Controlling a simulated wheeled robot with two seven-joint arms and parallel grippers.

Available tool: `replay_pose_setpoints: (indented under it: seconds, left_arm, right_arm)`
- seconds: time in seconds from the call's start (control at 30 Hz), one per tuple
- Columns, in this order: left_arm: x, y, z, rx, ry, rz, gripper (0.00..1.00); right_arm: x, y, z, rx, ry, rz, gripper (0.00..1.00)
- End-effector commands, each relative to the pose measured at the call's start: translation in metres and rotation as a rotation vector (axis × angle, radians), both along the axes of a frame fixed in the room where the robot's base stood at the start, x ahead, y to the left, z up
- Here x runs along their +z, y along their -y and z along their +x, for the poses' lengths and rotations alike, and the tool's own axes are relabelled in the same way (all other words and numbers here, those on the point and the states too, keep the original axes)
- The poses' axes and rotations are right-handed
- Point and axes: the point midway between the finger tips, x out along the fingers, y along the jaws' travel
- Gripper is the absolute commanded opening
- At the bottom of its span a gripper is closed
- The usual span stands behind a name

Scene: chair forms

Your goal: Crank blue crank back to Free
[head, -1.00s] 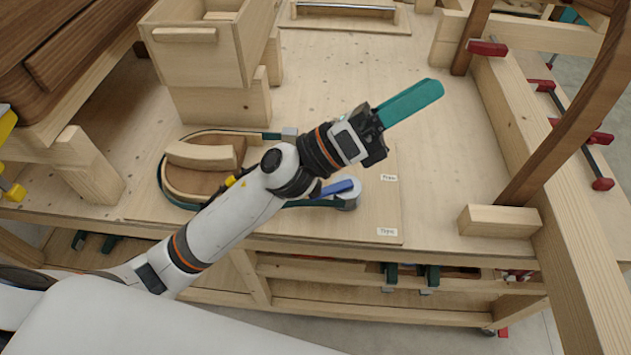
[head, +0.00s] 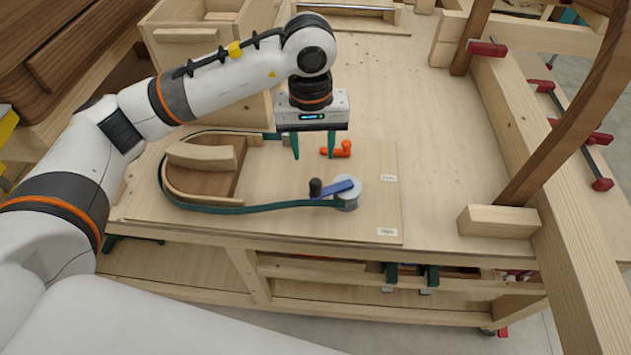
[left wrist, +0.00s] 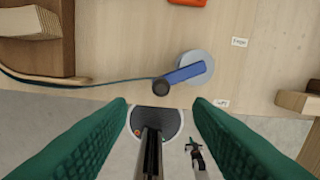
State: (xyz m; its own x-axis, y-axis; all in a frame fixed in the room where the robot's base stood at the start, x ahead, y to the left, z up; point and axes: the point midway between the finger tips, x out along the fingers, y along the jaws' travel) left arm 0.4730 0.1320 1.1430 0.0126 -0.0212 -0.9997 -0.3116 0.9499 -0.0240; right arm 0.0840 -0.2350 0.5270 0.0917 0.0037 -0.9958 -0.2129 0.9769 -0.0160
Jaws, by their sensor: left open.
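The blue crank (head: 336,188) is a flat blue arm on a round grey drum (head: 348,198), with an upright black knob (head: 315,187) at its left end. A dark green strap (head: 260,208) runs from the drum around a curved wooden form. In the left wrist view the crank (left wrist: 186,73) lies ahead, with its black knob (left wrist: 162,87) between and beyond the fingertips. My left gripper (head: 314,158) points down, open and empty, above and behind the crank, apart from it. White labels (head: 387,231) lie right of the drum; their text is too blurred to read surely. My right gripper is out of view.
An orange toggle (head: 338,150) sits on the board behind the crank. Curved wooden blocks (head: 202,157) stand to the left, a wooden box (head: 195,55) behind them. A loose wood block (head: 499,221) lies right.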

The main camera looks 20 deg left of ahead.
Motion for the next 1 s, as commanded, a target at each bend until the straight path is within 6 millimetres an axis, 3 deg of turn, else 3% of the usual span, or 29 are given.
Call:
replay_pose_setpoints:
  seconds: [0.4, 0.6, 1.0]
  left_arm:
    - [-0.075, 0.003, -0.002, 0.002, -0.010, -0.004, 0.47]
    - [-0.103, 0.004, -0.001, 0.001, -0.007, -0.005, 0.47]
    - [-0.115, 0.005, 0.000, 0.001, -0.003, -0.006, 0.47]
  right_arm:
    - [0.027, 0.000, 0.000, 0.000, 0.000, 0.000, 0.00]
    - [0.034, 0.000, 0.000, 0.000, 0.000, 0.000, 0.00]
    - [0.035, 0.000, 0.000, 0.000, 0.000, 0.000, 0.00]
